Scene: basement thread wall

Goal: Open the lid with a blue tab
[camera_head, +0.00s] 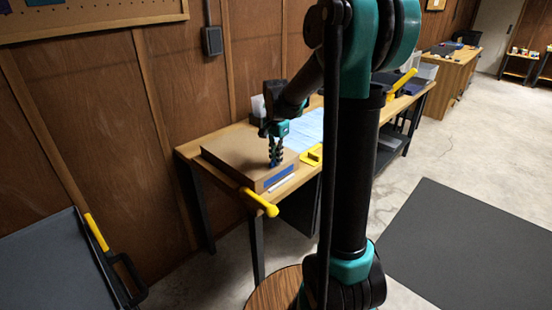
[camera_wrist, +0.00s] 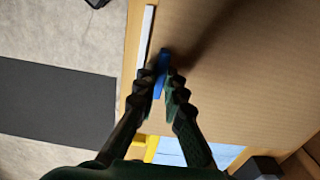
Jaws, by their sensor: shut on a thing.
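A flat brown cardboard box (camera_head: 235,152) lies on the near left end of the wooden workbench, its lid apparently down. A blue tab (camera_head: 279,176) shows along its front right edge. In the wrist view the blue tab (camera_wrist: 162,62) sits at the edge of the brown lid (camera_wrist: 240,75). My gripper (camera_head: 275,162) reaches down at that edge of the box. In the wrist view my gripper (camera_wrist: 162,82) has its fingertips on either side of the tab, shut on it. The fingers hide part of the tab.
A white strip (camera_wrist: 146,38) lies beside the box at the bench edge. A yellow handle (camera_head: 259,202) sticks out from the bench front. A yellow object (camera_head: 312,155) and pale blue sheets (camera_head: 304,130) lie right of the box. The wooden wall stands close behind.

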